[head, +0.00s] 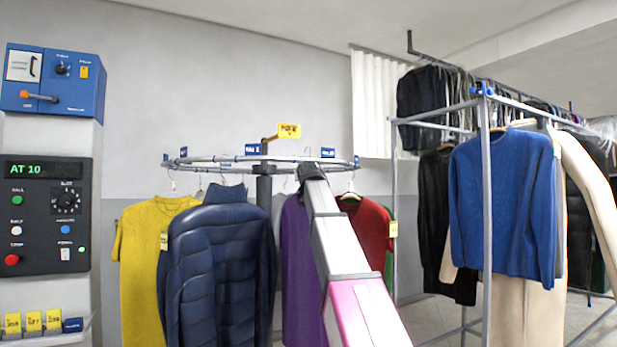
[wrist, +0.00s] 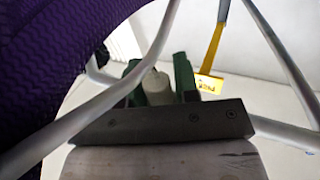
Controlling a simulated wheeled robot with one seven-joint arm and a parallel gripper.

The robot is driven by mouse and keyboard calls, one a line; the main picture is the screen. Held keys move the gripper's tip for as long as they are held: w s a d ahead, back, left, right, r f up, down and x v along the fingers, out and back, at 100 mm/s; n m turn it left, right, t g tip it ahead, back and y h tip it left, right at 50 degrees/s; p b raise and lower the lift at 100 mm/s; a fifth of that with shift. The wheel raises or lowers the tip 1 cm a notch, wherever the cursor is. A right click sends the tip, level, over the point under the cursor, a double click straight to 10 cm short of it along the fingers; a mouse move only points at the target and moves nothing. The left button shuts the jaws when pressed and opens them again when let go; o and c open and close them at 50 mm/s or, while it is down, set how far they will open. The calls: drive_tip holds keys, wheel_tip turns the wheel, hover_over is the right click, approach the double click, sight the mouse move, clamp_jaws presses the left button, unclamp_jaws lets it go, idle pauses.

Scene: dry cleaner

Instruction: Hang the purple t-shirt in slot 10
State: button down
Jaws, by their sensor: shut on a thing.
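The purple t-shirt (head: 296,270) hangs in the head view just under the round rail (head: 215,161), partly hidden behind my arm. In the wrist view its purple cloth (wrist: 50,60) fills the upper left. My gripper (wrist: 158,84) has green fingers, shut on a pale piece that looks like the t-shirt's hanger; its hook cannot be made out. In the head view my gripper is hidden behind my arm's end, close to the rail's front. Grey rail bars cross the wrist view near the fingers. Whether the hanger rests in a slot cannot be told.
The control panel (head: 45,215) reads "AT 10". A yellow t-shirt (head: 145,260) and a navy puffer jacket (head: 215,270) hang left of the purple one, a red garment (head: 370,235) right. A yellow sign (head: 289,131) stands above the rail. A rack with a blue sweater (head: 505,205) stands right.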

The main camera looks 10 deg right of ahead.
drive_tip(key=shift+w+a, duration=0.25)
drive_tip(key=shift+w, duration=0.45)
drive_tip(key=shift+w+a, duration=0.2)
drive_tip(key=shift+w, duration=0.45)
drive_tip(key=shift+f, duration=0.15)
drive_tip(key=shift+f, duration=1.4)
drive_tip(key=shift+f, duration=0.2)
drive_tip(key=c, duration=0.8)
unclamp_jaws()
drive_tip(key=shift+s, duration=0.1)
drive_tip(key=s, duration=0.3)
drive_tip(key=s+a, duration=0.1)
drive_tip(key=s, duration=0.6)
drive_tip(key=shift+s+a, duration=0.2)
drive_tip(key=shift+s, duration=0.1)
